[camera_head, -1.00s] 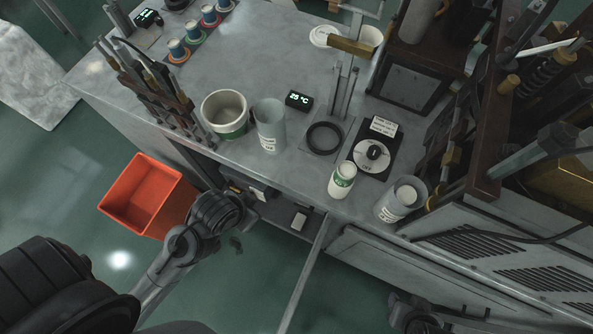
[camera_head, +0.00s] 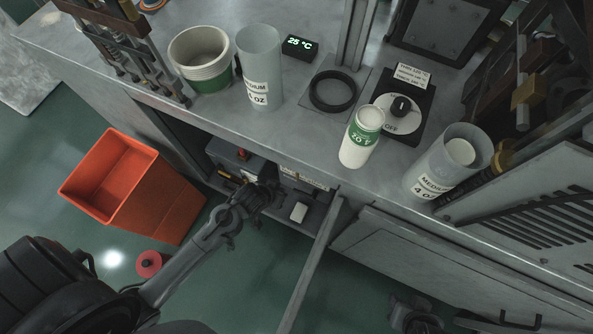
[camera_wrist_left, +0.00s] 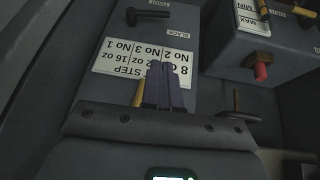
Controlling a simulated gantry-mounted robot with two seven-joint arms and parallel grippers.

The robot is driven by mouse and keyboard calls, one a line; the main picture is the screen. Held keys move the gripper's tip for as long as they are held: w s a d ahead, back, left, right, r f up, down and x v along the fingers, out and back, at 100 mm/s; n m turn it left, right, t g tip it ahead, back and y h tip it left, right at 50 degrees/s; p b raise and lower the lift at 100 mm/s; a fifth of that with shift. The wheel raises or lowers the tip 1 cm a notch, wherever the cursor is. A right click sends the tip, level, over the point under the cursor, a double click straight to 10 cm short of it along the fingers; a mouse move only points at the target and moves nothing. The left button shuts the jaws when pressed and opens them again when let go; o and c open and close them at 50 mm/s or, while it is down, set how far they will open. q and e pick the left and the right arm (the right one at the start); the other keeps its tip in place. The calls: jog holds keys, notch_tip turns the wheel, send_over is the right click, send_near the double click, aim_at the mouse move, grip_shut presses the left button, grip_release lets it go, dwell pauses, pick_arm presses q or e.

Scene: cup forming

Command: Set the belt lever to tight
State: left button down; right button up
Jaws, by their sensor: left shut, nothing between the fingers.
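My left gripper (camera_head: 268,194) is inside the open bay under the counter, partly dark in the head view. In the left wrist view its two fingers (camera_wrist_left: 166,85) are together and empty, over a grey box with a white step label (camera_wrist_left: 140,68). A black lever handle (camera_wrist_left: 149,14) lies at the top of that box, beside a small upside-down label (camera_wrist_left: 154,32) that seems to read SLACK. The fingers are apart from this handle. A yellow handle (camera_wrist_left: 138,93) shows beside the fingers, partly hidden.
A second box with a red-tipped knob (camera_wrist_left: 262,70) and a MAX/MIN label (camera_wrist_left: 253,17) stands at right. A dark lever (camera_wrist_left: 236,104) stands near it. An orange bin (camera_head: 128,185) sits left of the bay. Cups, including a green-white cup (camera_head: 361,140), stand on the counter above.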

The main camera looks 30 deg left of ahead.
pick_arm(q)
jog(key=w+f+n+t, duration=0.1)
jog(key=w+f, duration=0.2)
jog(key=f, duration=0.3)
jog(key=shift+w, duration=0.35)
jog(key=b, duration=0.6)
send_over(296, 191)
jog(key=f, duration=0.8)
jog(key=shift+w+a+f, duration=0.15)
jog(key=shift+w+f, duration=0.05)
jog(key=shift+f, duration=0.1)
jog(key=shift+s+d+f+b, duration=0.1)
jog(key=shift+f+b, duration=0.05)
jog(key=shift+f, duration=0.35)
jog(key=shift+s+d+f+b, duration=0.1)
jog(key=shift+f+b, duration=0.05)
jog(key=shift+f, duration=0.35)
jog(key=shift+s+d+f+b, duration=0.15)
jog(key=shift+s+f+b, duration=0.15)
jog(key=shift+f, duration=0.4)
